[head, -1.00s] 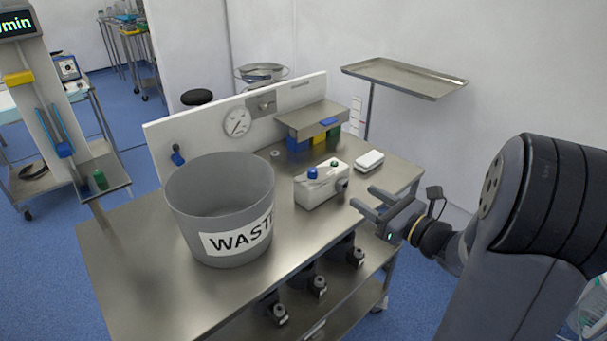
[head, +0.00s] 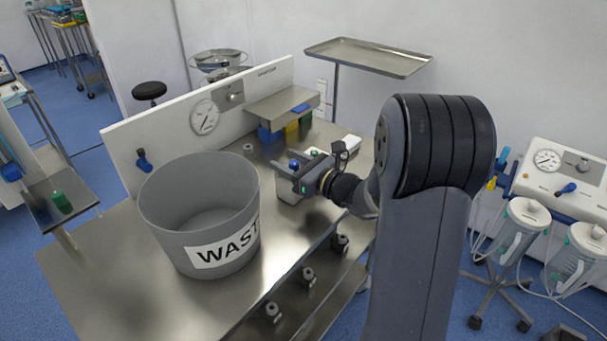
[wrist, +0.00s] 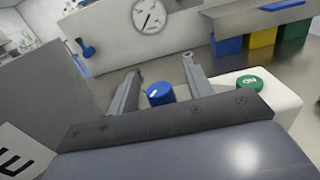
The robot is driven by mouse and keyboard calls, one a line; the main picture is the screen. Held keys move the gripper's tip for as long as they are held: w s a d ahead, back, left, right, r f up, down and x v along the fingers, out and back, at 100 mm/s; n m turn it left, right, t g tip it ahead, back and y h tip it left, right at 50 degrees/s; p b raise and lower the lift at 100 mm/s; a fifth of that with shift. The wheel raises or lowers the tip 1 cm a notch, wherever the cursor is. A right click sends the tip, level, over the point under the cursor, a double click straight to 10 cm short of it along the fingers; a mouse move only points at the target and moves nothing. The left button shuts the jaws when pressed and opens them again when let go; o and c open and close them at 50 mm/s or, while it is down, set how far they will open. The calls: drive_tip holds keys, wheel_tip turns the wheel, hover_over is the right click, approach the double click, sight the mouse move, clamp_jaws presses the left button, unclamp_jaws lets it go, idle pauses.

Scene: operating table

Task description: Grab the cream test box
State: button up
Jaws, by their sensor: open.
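The cream test box (head: 287,192) stands on the steel table beside the waste bucket, mostly hidden by my gripper in the head view. In the wrist view its cream side (wrist: 284,108) shows at the right, with a green button (wrist: 249,82) and a blue knob (wrist: 160,94) on top. My gripper (head: 283,172) is open and over the box. In the wrist view its two fingers (wrist: 160,70) reach forward with the blue knob between them. I cannot tell whether they touch the knob.
The grey waste bucket (head: 200,213) stands close at the left. A white backboard with a gauge (head: 205,117) and a steel shelf (head: 283,104) over coloured bins rise behind. The table's front left is clear.

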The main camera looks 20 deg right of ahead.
drive_tip(key=shift+w+a, duration=0.1)
clamp_jaws()
idle(0.5)
